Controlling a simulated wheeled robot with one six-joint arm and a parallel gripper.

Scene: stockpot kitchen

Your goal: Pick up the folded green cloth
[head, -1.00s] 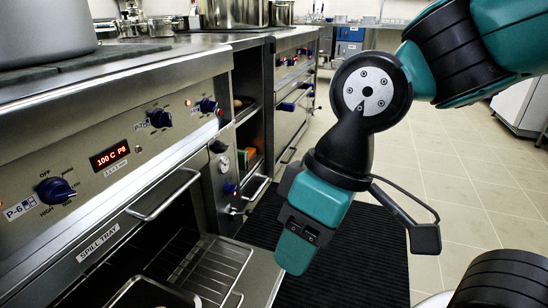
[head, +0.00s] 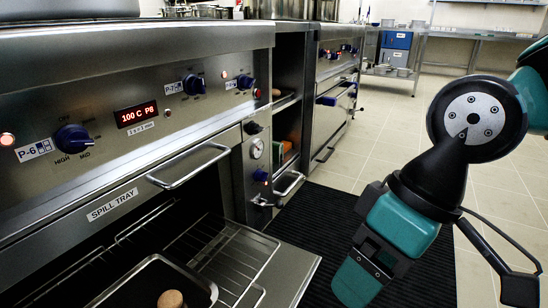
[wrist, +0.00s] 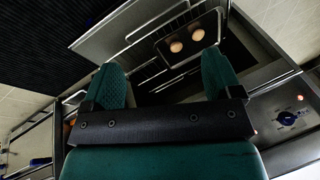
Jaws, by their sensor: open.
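I cannot make out a folded green cloth for certain. In the head view a small green and orange patch (head: 283,152) shows inside the open shelf bay between the ovens; it is too small to tell what it is. My gripper (head: 355,284) hangs over the black floor mat, to the right of the open oven and apart from it. In the wrist view my gripper (wrist: 164,80) has its two green fingers spread wide, with nothing between them.
The open oven holds a wire rack (head: 235,255) and a dark tray (head: 145,275). Two round brown things (wrist: 176,46) lie in the tray. A bar handle (head: 190,168) juts from the oven front. The black mat (head: 310,225) and tiled floor are clear.

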